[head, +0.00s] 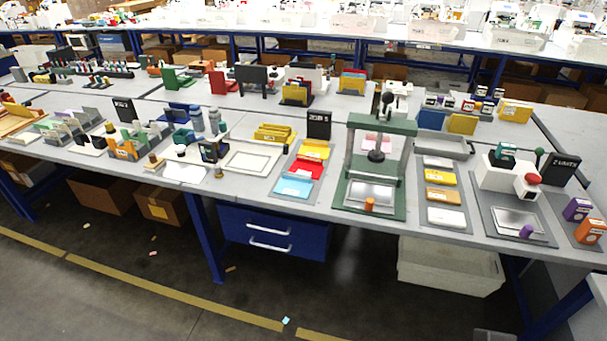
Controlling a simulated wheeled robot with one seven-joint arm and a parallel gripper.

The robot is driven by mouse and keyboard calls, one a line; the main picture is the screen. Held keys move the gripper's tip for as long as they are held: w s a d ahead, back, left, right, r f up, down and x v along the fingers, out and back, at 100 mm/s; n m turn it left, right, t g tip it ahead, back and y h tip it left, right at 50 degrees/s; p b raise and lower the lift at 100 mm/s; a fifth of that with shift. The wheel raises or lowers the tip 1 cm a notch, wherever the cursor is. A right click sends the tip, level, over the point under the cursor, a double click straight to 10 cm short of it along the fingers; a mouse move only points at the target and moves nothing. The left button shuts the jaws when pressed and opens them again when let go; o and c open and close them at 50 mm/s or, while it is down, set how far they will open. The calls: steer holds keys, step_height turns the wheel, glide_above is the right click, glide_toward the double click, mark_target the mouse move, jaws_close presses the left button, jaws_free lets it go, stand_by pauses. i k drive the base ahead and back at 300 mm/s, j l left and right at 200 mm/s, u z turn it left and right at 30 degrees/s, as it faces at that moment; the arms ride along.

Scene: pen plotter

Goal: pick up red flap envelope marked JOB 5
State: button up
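A small black sign (319,123) reading "JOB 5" stands on the workbench near the middle of the view. My gripper is not in view.
A green press (350,140) stands just right of the mat, rising well above the bench. An empty cream tray (250,160) lies to the left, with yellow envelopes (273,133) behind it. A blue drawer unit (275,235) hangs under the bench. The floor in front is mostly clear.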

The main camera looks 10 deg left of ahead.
mark_target(305, 165)
steer(key=i+j+u, duration=0.2)
steer(key=i+u, duration=1.1)
steer(key=i+l+u, duration=0.25)
steer(key=u, duration=0.15)
steer(key=i+l+u, duration=0.45)
steer(key=j, duration=0.1)
